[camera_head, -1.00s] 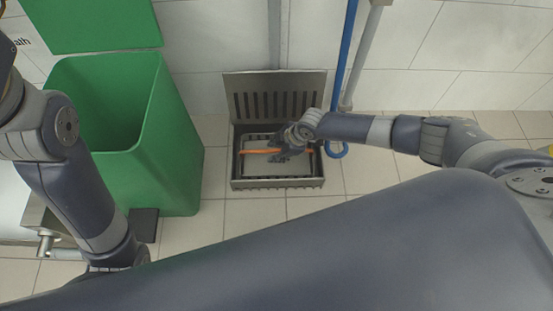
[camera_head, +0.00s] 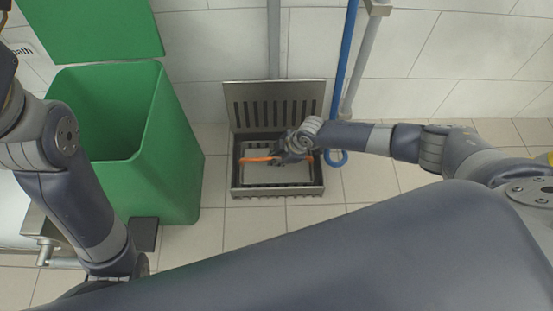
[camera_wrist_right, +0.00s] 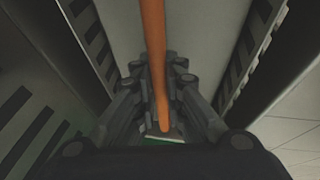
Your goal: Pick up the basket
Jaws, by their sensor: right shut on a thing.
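The basket has an orange handle (camera_head: 256,159) that runs left to right across an open metal box on the floor. The rest of the basket is hard to tell apart from the inside of the box. My right gripper (camera_head: 292,156) reaches down into the box from the right and is shut on the orange handle. In the right wrist view the handle (camera_wrist_right: 154,60) runs between the fingers (camera_wrist_right: 163,105). The left arm hangs at the left, but its gripper is out of view.
The metal box (camera_head: 277,192) has its slotted lid (camera_head: 276,90) raised against the wall side. A green bin (camera_head: 178,160) with its lid open stands to the left. A blue hose (camera_head: 343,70) and grey pipe stand behind at the right. Floor in front is clear.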

